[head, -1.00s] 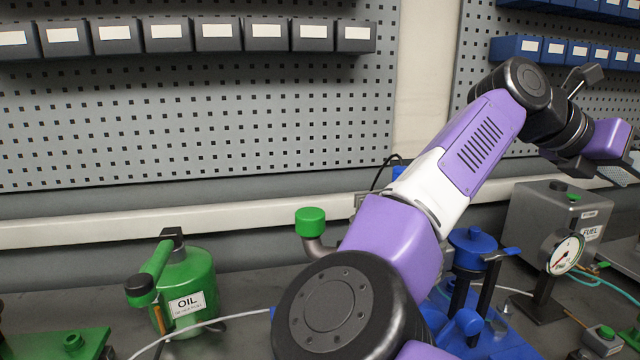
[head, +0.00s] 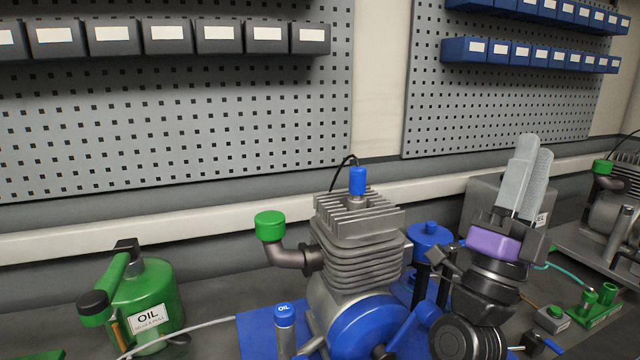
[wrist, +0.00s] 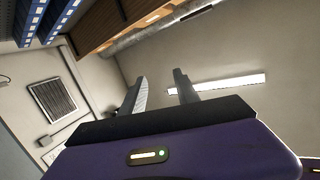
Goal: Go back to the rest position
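My gripper (head: 535,147) is at the right in the head view, with its two grey fingers pointing up. In the wrist view my gripper (wrist: 160,78) shows both fingers apart with nothing between them, so it is open and empty. The wrist camera faces the ceiling, with a lit lamp (wrist: 232,86) beyond the fingers. My gripper covers much of the grey fuel box behind it in the head view.
An engine (head: 360,255) with a blue flywheel stands left of my gripper. A green oil can (head: 155,290) stands at the left, and a dipstick with a blue cap (head: 284,318) is at the front. Pegboards (head: 190,110) with bins line the wall.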

